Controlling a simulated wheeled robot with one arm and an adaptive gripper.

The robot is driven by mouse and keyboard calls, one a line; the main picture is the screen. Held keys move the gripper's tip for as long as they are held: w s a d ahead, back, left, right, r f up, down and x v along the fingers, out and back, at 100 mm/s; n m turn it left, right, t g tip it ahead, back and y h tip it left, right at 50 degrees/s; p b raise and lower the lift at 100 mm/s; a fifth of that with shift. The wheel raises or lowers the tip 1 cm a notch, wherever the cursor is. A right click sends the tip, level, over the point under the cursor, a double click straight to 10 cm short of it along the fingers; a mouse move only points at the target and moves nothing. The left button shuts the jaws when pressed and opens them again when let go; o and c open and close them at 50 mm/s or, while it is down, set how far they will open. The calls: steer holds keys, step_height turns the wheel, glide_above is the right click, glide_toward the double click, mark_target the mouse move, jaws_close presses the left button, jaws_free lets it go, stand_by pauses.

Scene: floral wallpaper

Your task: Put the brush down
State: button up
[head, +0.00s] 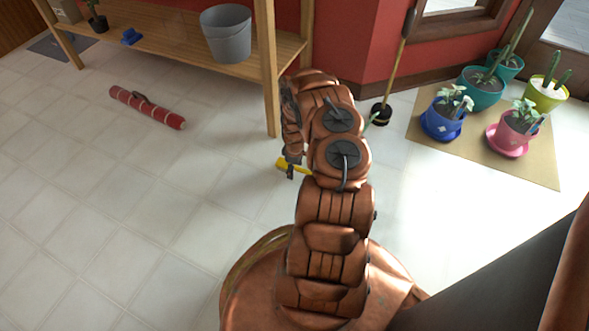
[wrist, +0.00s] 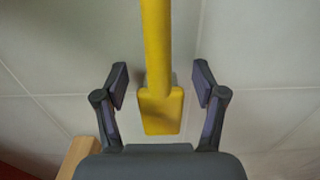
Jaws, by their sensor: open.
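The yellow brush (wrist: 157,45) runs down from the top of the wrist view to a wider yellow block between my fingers. My gripper (wrist: 161,78) is open, with one finger on each side of the brush and a visible gap on both sides. In the head view a small yellow part of the brush (head: 284,164) shows beside my gripper (head: 290,166), low over the tiled floor near the bench leg. My arm hides the rest of it there. I cannot tell whether the brush touches the floor.
A wooden bench (head: 268,70) holds a grey bucket (head: 227,36). A red rolled bundle (head: 147,107) lies on the floor at left. Potted plants stand on a tan mat (head: 530,172) at right. A long-handled tool (head: 396,70) leans by the wall. Floor at lower left is clear.

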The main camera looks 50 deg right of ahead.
steer(key=w+a+r+m+g+p, duration=0.15)
steer(key=a+r, duration=0.25)
steer(key=r, duration=1)
steer(key=s+a+r+t+p, duration=0.1)
steer(key=a+r+p, duration=0.2)
steer(key=r, duration=1)
steer(key=s+a+r+g, duration=0.1)
steer(key=s+a+r, duration=0.2)
steer(key=a+r, duration=0.95)
steer(key=s+a+r+m, duration=0.2)
steer(key=s+a+r, duration=0.6)
steer(key=a+r, duration=0.25)
steer(key=s+a+r+g, duration=0.1)
steer(key=s+a, duration=0.3)
steer(key=s, duration=0.4)
steer(key=s+a+r, duration=0.3)
steer(key=s+a, duration=0.1)
steer(key=s, duration=0.3)
steer(key=shift+s+a+g, duration=0.35)
steer(key=shift+s+a, duration=0.05)
steer(key=shift+r, duration=0.1)
